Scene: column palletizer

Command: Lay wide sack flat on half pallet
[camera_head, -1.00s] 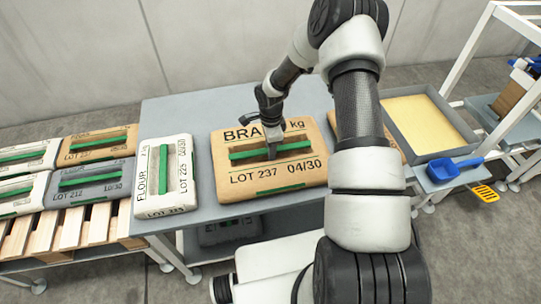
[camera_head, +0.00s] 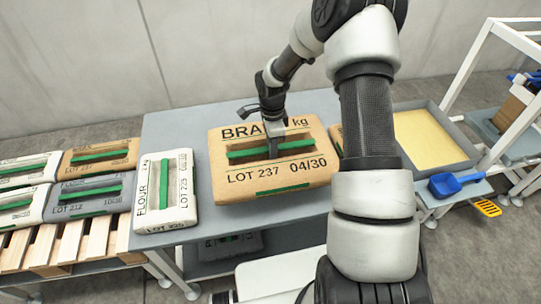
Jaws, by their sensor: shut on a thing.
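The wide tan BRAN sack (camera_head: 290,178), marked LOT 237 04/30, lies over the grey table with a green handle strip across its recess. My gripper (camera_head: 272,150) reaches down from above and is shut on that green strip at the sack's middle. Whether the sack's underside touches the table is hard to tell. The wooden half pallet (camera_head: 75,241) stands at the left and bears several sacks, among them a grey sack (camera_head: 85,196), a tan sack (camera_head: 100,157) and white sacks at the left edge.
Another tan sack (camera_head: 336,138) is partly hidden behind my arm. A grey tray of yellow material (camera_head: 430,137) and a blue scoop (camera_head: 456,184) are at the right. A dark sack (camera_head: 229,246) lies beneath the table.

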